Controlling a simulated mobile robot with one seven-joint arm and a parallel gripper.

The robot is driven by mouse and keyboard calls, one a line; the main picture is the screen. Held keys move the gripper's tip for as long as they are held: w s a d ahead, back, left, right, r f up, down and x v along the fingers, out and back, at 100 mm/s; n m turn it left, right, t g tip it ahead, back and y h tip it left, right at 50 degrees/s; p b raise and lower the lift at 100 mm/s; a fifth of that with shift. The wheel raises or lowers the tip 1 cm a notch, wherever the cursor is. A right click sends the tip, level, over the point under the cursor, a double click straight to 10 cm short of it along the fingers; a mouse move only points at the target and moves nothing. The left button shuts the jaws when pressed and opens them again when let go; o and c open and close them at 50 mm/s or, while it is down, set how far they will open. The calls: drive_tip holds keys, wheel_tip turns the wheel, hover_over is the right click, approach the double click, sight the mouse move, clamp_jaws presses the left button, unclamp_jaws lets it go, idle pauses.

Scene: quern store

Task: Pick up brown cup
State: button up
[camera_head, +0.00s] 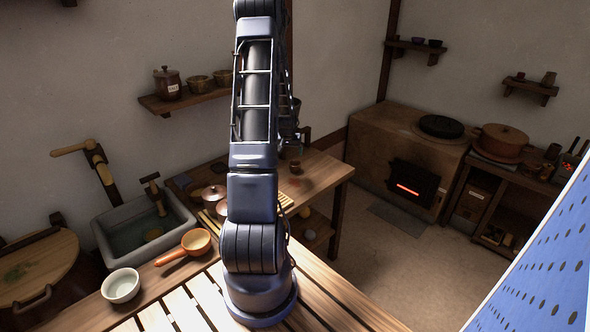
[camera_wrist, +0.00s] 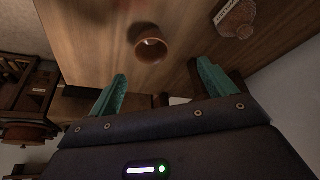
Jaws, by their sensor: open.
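The brown cup (camera_wrist: 151,50) stands on the wooden table top, its open rim visible in the wrist view. My gripper (camera_wrist: 162,68) is open, with one teal finger on each side of the picture. The cup lies beyond the fingertips, roughly between their lines, a little towards the left finger. Nothing is between the fingers at the tips. In the head view a small brown cup (camera_head: 295,167) shows on the wooden side table, just right of my arm. My gripper is mostly hidden behind the arm there.
A sink (camera_head: 140,228) and an orange pan (camera_head: 196,241) are nearer.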

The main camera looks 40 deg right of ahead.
sight(295, 165)
drive_tip(key=shift+s+d+x, duration=0.2)
drive_tip(key=shift+x, duration=1.95)
drive_tip(key=shift+s+d+x, duration=0.2)
drive_tip(key=shift+d+x, duration=0.05)
drive_tip(key=shift+x, duration=1.85)
drive_tip(key=shift+s+d+x, duration=0.15)
drive_tip(key=shift+d+x, duration=0.05)
drive_tip(key=shift+x, duration=1.95)
drive_tip(key=shift+r, duration=0.15)
drive_tip(key=c, duration=1.1)
drive_tip(key=shift+r, duration=0.1)
